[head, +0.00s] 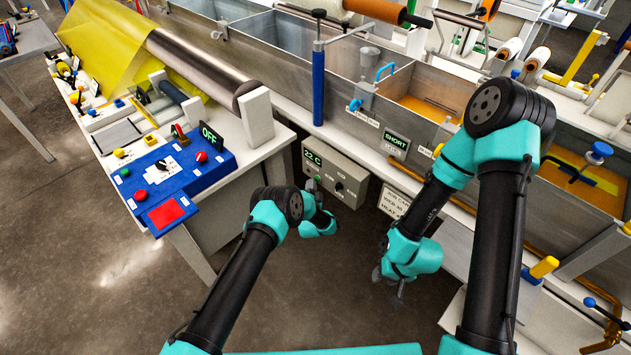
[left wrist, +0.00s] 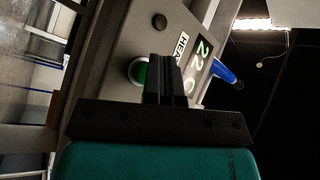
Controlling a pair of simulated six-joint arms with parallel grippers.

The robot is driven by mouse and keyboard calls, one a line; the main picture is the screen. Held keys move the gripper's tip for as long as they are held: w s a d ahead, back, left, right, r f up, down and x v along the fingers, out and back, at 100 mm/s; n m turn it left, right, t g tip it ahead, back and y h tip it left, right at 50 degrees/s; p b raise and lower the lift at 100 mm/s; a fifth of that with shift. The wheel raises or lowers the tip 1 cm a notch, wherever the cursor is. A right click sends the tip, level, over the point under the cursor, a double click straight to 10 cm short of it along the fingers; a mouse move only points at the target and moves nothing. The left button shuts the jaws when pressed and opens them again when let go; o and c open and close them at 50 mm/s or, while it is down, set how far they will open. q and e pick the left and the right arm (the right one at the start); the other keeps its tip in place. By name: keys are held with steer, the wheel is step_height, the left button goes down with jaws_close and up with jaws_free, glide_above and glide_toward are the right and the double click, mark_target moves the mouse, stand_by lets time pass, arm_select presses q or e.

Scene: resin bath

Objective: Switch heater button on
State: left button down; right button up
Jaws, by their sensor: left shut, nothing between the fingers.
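The heater box (head: 345,184) is a beige panel under the bath, with a green display reading 22 C and dark knobs. In the left wrist view the panel (left wrist: 118,50) appears turned on its side, with a label that starts "HEA". A round green button (left wrist: 138,72) with a pale rim shows there, partly hidden behind my left gripper (left wrist: 164,58). The left fingers are shut and empty, right in front of the button; I cannot tell whether they touch it. In the head view my left gripper (head: 314,186) is at the panel's left part. My right gripper (head: 388,285) hangs low, away from the panel.
A blue control box (head: 178,168) with an OFF display stands on the table at left. The metal bath (head: 330,75) runs behind the heater box, with a SHORT display (head: 396,141) on its front. The floor (head: 120,270) at lower left is clear.

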arm_select(q)
steer(key=shift+w+d, duration=0.15)
steer(key=shift+d, duration=0.05)
stand_by(0.4)
steer(key=shift+w+d, duration=0.15)
steer(key=shift+r, duration=0.1)
stand_by(0.4)
steer(key=shift+s, duration=0.25)
steer(key=shift+s+a, duration=0.1)
steer(key=shift+a, duration=0.15)
steer(key=shift+s+a, duration=1.95)
steer(key=shift+a, duration=0.25)
